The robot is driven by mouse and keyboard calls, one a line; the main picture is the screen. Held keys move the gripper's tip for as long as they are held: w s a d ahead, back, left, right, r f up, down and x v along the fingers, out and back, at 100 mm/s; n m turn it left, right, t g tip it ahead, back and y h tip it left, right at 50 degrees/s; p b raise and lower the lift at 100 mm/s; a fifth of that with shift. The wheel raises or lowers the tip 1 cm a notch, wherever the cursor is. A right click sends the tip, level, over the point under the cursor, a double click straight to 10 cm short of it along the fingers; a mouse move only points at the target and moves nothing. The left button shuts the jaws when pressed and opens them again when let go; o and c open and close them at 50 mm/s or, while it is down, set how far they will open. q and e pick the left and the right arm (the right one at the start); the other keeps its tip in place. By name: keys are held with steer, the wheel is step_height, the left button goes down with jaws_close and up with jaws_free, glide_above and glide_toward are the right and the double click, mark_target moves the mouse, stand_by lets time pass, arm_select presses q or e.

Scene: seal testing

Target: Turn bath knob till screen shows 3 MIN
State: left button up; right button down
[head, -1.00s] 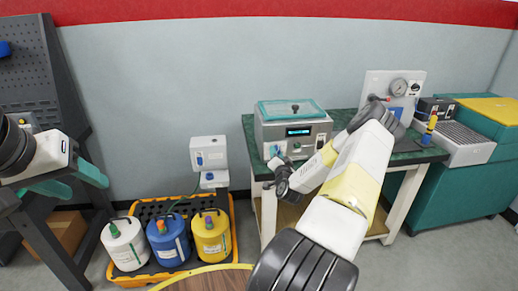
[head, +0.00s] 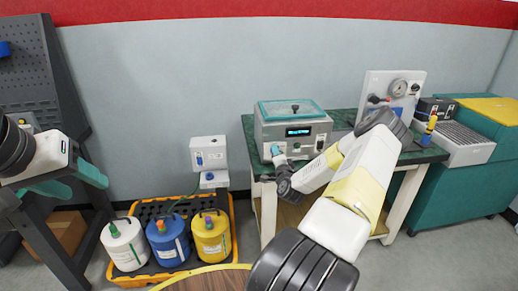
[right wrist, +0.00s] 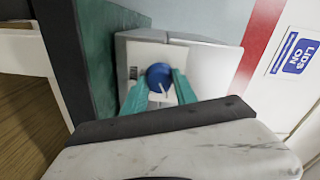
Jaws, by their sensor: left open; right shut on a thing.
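The bath (head: 264,134) is a grey box with a teal lid on the green bench. Its small dark screen (head: 298,131) shows pale blue text, too small to read. The bath knob (right wrist: 159,75) is round and blue with a white pointer mark, on the light front panel. My right gripper (right wrist: 160,92) has its teal fingers shut on the knob, one on each side. In the head view, my right gripper (head: 277,154) is at the bath's lower left front and covers most of the knob. My left gripper (head: 74,181) is open and empty at the far left.
A panel with a gauge (head: 398,86) stands right of the bath. Several jugs (head: 168,243) stand in an orange-edged tray on the floor. A "LIDS ON" sign (right wrist: 297,54) shows in the right wrist view.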

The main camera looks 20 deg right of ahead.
steer(key=shift+d, duration=0.1)
steer(key=c, duration=1)
jaws_free()
steer(key=shift+o, duration=0.2)
steer(key=v, duration=0.8)
steer(key=shift+w, duration=0.1)
